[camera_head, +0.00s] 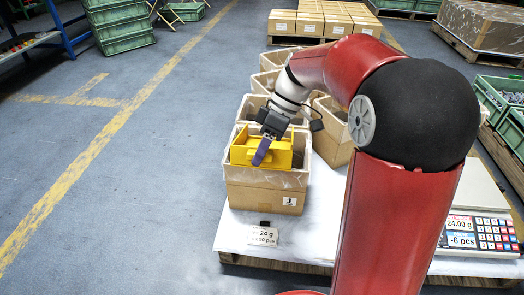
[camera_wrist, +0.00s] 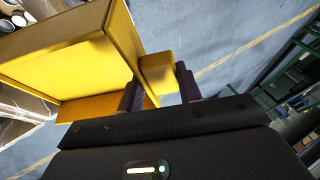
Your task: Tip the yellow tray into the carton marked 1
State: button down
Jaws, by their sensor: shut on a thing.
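The yellow tray (camera_head: 240,155) is in the mouth of the open carton marked 1 (camera_head: 255,199), at or just above its rim, and looks tilted. My gripper (camera_head: 263,148) is at the tray and partly covers it. In the wrist view, the yellow tray (camera_wrist: 75,62) fills the upper left. Its yellow grip block (camera_wrist: 158,76) lies between the two dark purple fingers of my gripper (camera_wrist: 161,88), which are shut on it. I see no loose parts on the tray's visible yellow faces. The carton's inside is mostly hidden by the tray and my gripper.
Other lined cartons (camera_head: 254,106) stand close behind carton 1 on the white-covered pallet (camera_head: 232,230). A card (camera_head: 264,236) reading 24 g and 50 pcs lies in front. A scale (camera_head: 478,233) showing 24.00 g and -6 pcs stands right.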

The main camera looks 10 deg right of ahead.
jog(key=s+a+f+n+t+h+b, duration=0.1)
jog(key=s+f+t+b, duration=0.1)
jog(key=f, duration=0.7)
jog(key=s+t, duration=0.1)
jog(key=t, duration=0.1)
jog(key=shift+s+f+t+h, duration=0.3)
jog(key=shift+s+f+t, duration=0.1)
jog(key=shift+a+r, duration=0.1)
notch_tip(320, 180, up, 5)
jog(key=p, duration=0.3)
